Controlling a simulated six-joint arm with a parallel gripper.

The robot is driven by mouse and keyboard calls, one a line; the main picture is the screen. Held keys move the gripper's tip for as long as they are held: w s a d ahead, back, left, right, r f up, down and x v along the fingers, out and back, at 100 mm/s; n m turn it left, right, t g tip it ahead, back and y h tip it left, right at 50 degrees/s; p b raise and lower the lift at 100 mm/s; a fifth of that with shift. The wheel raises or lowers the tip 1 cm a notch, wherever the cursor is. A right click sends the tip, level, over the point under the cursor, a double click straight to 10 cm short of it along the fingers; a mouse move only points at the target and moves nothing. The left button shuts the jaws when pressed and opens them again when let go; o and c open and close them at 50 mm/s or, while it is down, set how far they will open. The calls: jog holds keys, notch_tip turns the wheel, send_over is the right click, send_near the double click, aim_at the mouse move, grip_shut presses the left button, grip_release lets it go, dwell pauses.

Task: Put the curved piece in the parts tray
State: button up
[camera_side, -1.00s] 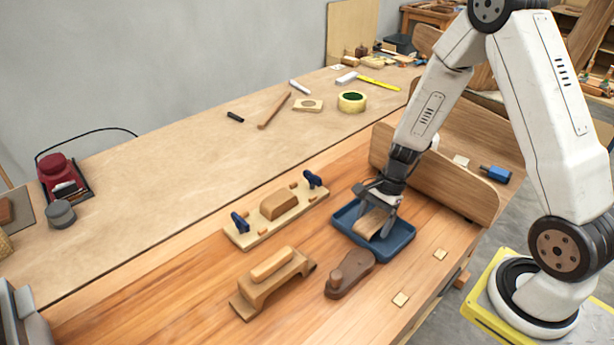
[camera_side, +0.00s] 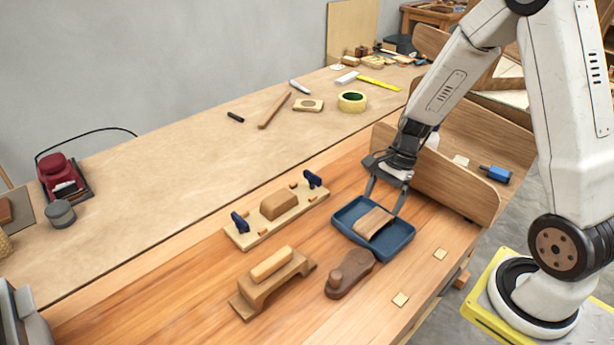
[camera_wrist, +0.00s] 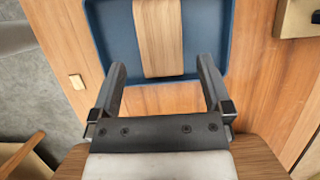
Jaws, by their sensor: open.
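The curved piece (camera_side: 374,222) is a light wooden strip lying in the blue parts tray (camera_side: 403,242). In the wrist view the piece (camera_wrist: 158,38) lies lengthwise across the tray (camera_wrist: 113,38), inside its walls as far as I can see; its top end is cut off. My gripper (camera_side: 385,201) is above the tray's back side, its fingers apart and empty. In the wrist view my gripper (camera_wrist: 162,80) has its two fingers spread wide, near the tray's edge, with nothing between them touching. The piece's underside is hidden.
A wooden form with blue clamps (camera_side: 277,207) stands left of the tray. A wooden block with a handle (camera_side: 271,281) and a dark brown plane-like tool (camera_side: 350,274) sit in front. A raised curved wooden panel (camera_side: 440,180) stands behind the tray. The bench between is clear.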

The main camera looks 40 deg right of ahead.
aim_at(385, 214)
jog(key=v, duration=0.6)
jog(key=shift+r, duration=0.1)
dwell(0.5)
jog(key=s+a+n+t+h, duration=0.2)
jog(key=a+n, duration=0.7)
jog(key=n, duration=0.9)
jog(key=shift+s+a+t+h, duration=0.3)
jog(key=shift+s+h, duration=1)
jog(key=shift+s, duration=0.15)
jog(key=shift+r, duration=0.15)
